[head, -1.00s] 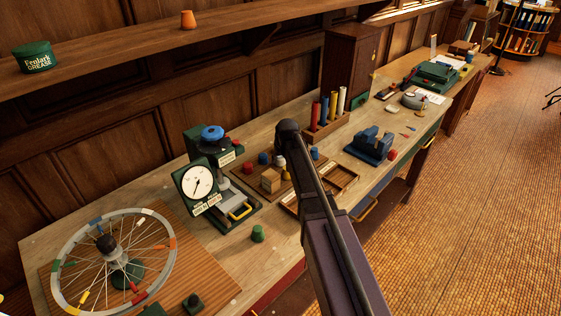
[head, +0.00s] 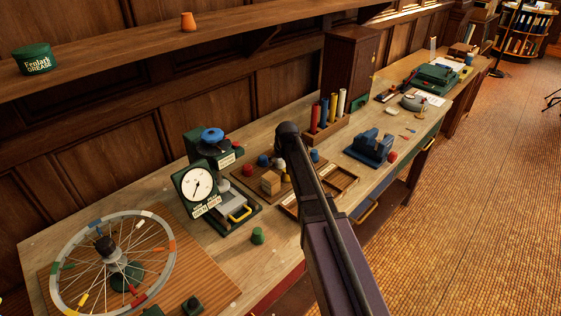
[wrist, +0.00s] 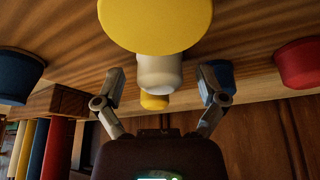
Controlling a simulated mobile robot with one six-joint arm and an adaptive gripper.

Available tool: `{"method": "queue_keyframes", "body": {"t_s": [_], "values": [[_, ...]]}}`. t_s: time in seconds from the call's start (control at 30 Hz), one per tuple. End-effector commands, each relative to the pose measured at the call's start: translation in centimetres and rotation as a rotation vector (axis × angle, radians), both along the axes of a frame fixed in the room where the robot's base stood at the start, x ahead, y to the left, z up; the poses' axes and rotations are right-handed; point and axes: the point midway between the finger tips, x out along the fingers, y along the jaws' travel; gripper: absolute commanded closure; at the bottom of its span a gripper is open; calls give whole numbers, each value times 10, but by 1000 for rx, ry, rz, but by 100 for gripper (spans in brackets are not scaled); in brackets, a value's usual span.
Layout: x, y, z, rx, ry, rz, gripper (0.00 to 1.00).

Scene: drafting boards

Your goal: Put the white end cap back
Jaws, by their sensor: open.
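The white end cap (wrist: 160,75) shows in the wrist view between the two fingers of my open gripper (wrist: 162,84). I see a gap on each side of it, and neither finger visibly touches it. A large yellow round end (wrist: 155,22) is in front of the white cap and covers part of it. A smaller yellow piece (wrist: 154,102) shows just behind it. In the head view my own arm covers the gripper, and I cannot make out the white cap clearly there.
In the wrist view, blue caps (wrist: 18,76) (wrist: 222,76) stand on both sides and a red cap (wrist: 299,63) on the right. A rack of coloured tubes (head: 327,120), a dial gauge (head: 197,185), wooden blocks (head: 270,182) and a blue vise-like block (head: 370,148) crowd the bench.

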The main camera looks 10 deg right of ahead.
Motion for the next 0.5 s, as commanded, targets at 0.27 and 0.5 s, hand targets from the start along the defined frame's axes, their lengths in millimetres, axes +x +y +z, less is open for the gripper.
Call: {"method": "queue_keyframes", "body": {"t_s": [0.27,0.5], "values": [[-3,0,10,0,0,0,10],[-10,-1,28,0,0,0,10]]}}
